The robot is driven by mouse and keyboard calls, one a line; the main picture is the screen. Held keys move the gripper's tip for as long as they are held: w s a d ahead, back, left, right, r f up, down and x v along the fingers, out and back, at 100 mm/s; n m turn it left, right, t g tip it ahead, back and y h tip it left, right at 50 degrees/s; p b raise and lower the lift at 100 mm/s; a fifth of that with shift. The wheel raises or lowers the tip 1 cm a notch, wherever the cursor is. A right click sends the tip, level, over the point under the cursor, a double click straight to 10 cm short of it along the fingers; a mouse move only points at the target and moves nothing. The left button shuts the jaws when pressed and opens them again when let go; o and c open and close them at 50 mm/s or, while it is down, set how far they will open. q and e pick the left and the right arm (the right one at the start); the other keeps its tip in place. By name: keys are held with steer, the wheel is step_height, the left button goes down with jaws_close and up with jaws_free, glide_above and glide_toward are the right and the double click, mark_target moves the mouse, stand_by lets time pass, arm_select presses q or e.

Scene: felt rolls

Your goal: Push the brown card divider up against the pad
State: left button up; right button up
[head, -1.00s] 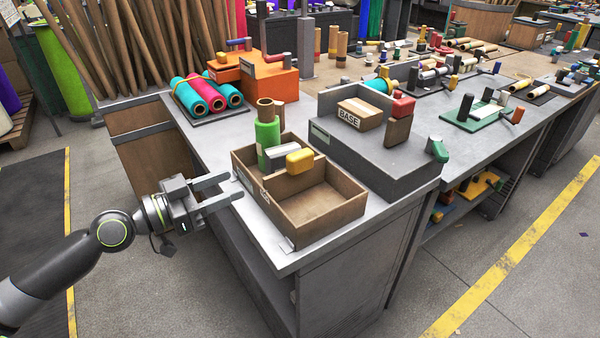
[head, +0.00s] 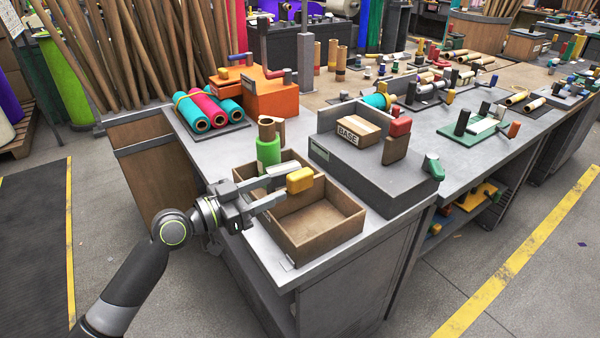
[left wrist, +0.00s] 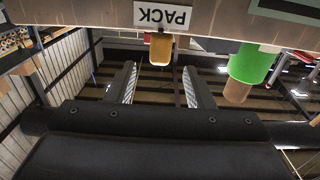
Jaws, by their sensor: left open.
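The brown card divider (head: 317,184) stands upright across the wooden box and carries a yellow grip (head: 300,180). The yellow grip also shows in the left wrist view (left wrist: 161,50). The gripper hides part of the divider. My right gripper is not in view.
The open wooden box (head: 325,230) stands near the table corner; its PACK label (left wrist: 163,16) shows upside down in the left wrist view. A grey platform (head: 385,190) with a BASE carton (head: 358,130) stands to its right. Coloured rolls (head: 210,110) lie behind. The box's front compartment looks empty.

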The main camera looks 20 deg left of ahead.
mark_target(300, 176)
arm_select(q)
steer(key=p+x, duration=0.1)
steer(key=x, duration=0.7)
steer(key=shift+w+d, duration=0.2)
steer(key=shift+w, duration=0.05)
jaws_close()
